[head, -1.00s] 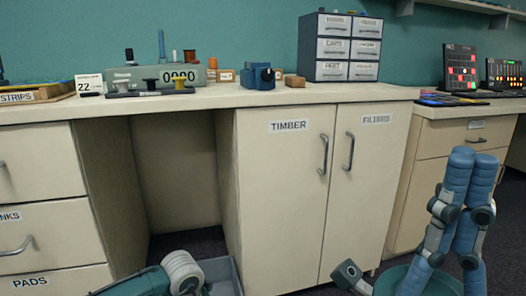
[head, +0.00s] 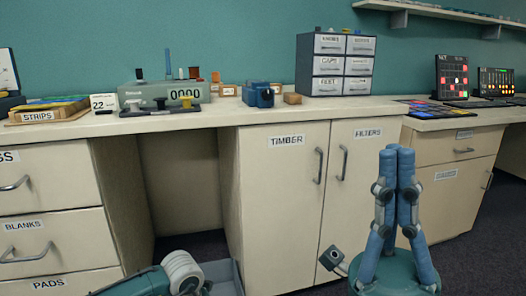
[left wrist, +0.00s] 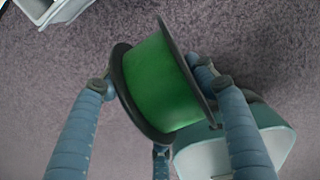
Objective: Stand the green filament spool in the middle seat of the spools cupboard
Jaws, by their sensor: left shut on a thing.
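The green filament spool (left wrist: 163,82), with dark flanges, is in the left wrist view, tilted between the fingers of my left gripper (left wrist: 157,84). The fingers are shut on it, one on each side. In the head view only part of my left arm shows at the bottom left; that gripper and the spool are out of that view. My right gripper (head: 372,205) is at the lower right of the head view, in front of the cupboard doors. No cupboard labelled for spools and no seat are in view.
A closed cupboard has a TIMBER door (head: 283,210) and a FILTERS door (head: 362,150). Closed drawers (head: 45,190) stand at the left, beside an open knee space. The worktop (head: 215,117) carries a counter device, several small items and a small drawer unit (head: 335,64).

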